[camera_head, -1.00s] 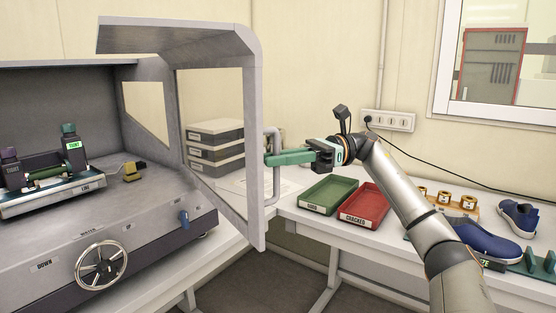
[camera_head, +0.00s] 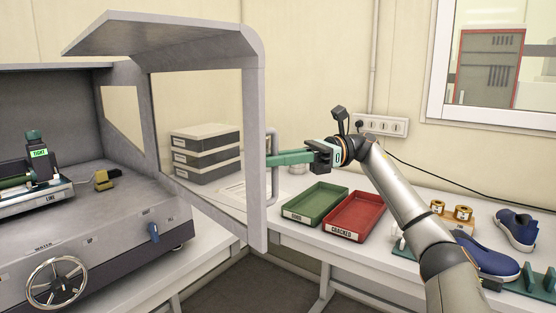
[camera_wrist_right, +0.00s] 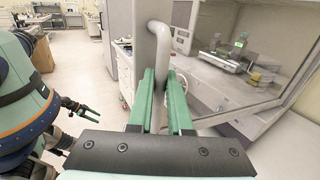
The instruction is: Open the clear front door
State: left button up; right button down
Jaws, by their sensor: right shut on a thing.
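The clear front door (camera_head: 255,200) has a thick grey frame and a see-through panel. It stands swung out from the grey test machine (camera_head: 95,225), whose inside is exposed at the left. My right gripper (camera_head: 273,159) reaches in from the right, its green fingers shut on the door's grey bar handle (camera_head: 275,182). In the right wrist view, the handle (camera_wrist_right: 158,32) runs down between the fingers of this gripper (camera_wrist_right: 161,75). My left gripper (camera_wrist_right: 85,112) is small at the left of that view, away from the door; its jaw opening is unclear. It is absent from the head view.
A green tray (camera_head: 315,204) and a red tray (camera_head: 355,215) lie on the white table right of the door. Blue shoes (camera_head: 480,258) are farther right. Stacked boxes (camera_head: 205,152) stand behind the door. A handwheel (camera_head: 56,284) and blue lever (camera_head: 153,232) are on the machine's front.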

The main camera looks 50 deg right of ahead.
jog(key=shift+d+r, duration=0.1)
jog(key=shift+d, duration=0.05)
jog(key=c, duration=0.8)
grip_release()
jog(key=shift+w, duration=0.1)
jog(key=shift+c, duration=0.2)
jog(key=p+v, duration=0.3)
jog(key=v, duration=0.9)
jog(key=shift+p, duration=0.35)
jog(key=shift+d, duration=0.15)
